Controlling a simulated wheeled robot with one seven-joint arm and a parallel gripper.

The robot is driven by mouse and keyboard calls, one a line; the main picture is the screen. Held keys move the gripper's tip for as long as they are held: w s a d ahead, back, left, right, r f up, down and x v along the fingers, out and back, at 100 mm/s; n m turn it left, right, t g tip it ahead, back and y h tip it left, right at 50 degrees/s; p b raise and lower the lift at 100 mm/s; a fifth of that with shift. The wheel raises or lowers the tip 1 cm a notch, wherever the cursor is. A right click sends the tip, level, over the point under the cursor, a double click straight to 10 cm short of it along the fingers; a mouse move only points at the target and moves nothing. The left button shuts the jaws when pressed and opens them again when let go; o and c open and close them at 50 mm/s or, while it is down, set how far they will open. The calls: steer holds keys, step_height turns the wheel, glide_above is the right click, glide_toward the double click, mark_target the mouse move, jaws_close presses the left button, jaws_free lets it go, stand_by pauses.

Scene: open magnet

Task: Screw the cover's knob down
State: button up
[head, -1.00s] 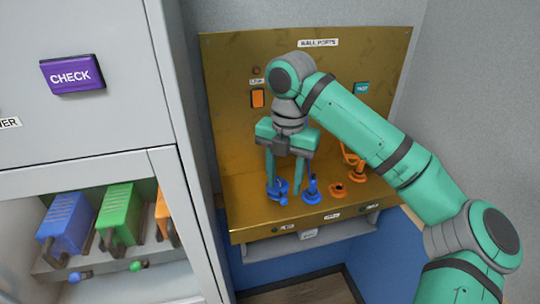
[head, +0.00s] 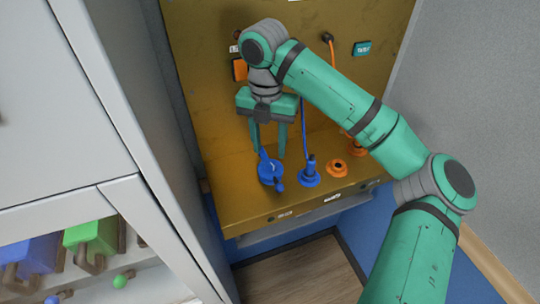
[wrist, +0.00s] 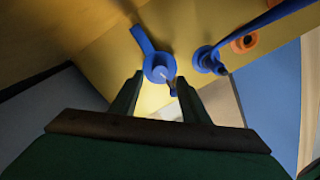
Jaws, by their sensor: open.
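The blue cover (head: 270,172) sits on the left of the brass shelf, with a short strap rising from it and a small stub on its front right side. In the wrist view the round cover (wrist: 158,67) lies just beyond and between my fingertips, with a paler mark on top. I cannot tell which part is the knob. My gripper (head: 268,152) is open and empty, its fingers pointing down just above or behind the cover. In the wrist view my gripper (wrist: 159,80) shows no clear contact with the cover.
Right of the cover stand a blue port with a plugged cable (head: 309,174), an orange ring port (head: 337,168) and another orange fitting (head: 357,148). The brass back panel (head: 210,80) rises behind. A grey cabinet (head: 110,130) stands close on the left.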

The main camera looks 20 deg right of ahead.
mark_target(271, 162)
steer(key=shift+s+d+f, duration=0.1)
steer(key=shift+d+f, duration=0.05)
steer(key=shift+f, duration=2.2)
steer(key=c, duration=1.1)
